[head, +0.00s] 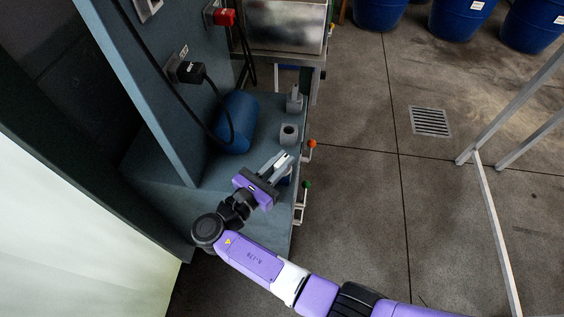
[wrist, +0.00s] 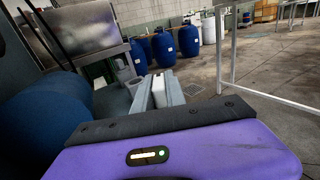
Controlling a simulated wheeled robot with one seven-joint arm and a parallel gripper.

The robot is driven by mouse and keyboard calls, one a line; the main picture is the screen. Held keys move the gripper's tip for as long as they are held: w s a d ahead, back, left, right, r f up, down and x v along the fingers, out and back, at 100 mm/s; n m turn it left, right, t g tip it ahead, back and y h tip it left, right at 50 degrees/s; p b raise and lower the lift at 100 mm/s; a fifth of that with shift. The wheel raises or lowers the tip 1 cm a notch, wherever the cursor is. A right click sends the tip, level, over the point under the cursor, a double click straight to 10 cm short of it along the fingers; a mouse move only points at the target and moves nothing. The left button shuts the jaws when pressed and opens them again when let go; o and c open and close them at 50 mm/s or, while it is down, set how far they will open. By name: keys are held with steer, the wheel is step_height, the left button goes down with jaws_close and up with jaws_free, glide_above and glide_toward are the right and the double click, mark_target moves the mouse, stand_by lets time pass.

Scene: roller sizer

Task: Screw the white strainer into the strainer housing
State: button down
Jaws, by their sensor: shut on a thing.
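My gripper (head: 284,159) reaches over the blue-grey bench, pointing up and right in the head view. In the wrist view its two grey fingers (wrist: 157,76) are shut on a white piece (wrist: 158,92), which I take to be the white strainer. Most of it is hidden between the fingers. A grey block with a dark round opening on top (head: 289,133), likely the strainer housing, stands on the bench just beyond the fingertips. The strainer appears apart from it. A second grey fitting with a raised top (head: 294,99) stands farther back.
A blue cylinder (head: 238,122) lies left of the gripper, with a black cable hanging over it. An orange-knobbed valve (head: 311,144) and a green-knobbed valve (head: 306,186) line the bench's right edge. A black plug (head: 188,71) sits on the wall. Open floor lies to the right.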

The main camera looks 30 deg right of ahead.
steer(key=shift+a+f+m+g+h+b, duration=0.1)
steer(key=shift+m+g+h+b, duration=0.3)
steer(key=shift+m+g+b, duration=1.1)
steer(key=shift+f+m+g+h+b, duration=0.1)
steer(key=shift+m+g+h+b, duration=0.3)
steer(key=shift+m+g+b, duration=1.1)
steer(key=g, duration=0.2)
steer(key=shift+g, duration=0.3)
steer(key=shift+r+m+g+b, duration=0.15)
steer(key=shift+m+g+b, duration=0.15)
steer(key=shift+g+b, duration=0.35)
steer(key=shift+s+d+r+g, duration=0.2)
steer(key=shift+s+d+g, duration=0.05)
steer(key=shift+g, duration=0.2)
steer(key=shift+r+m+y+b, duration=0.1)
steer(key=shift+m+y+b, duration=0.25)
steer(key=shift+b, duration=0.25)
steer(key=shift+s+a+r+m+g+b, duration=0.1)
steer(key=shift+s+a+m+g+b, duration=0.15)
steer(key=shift+g+b, duration=0.3)
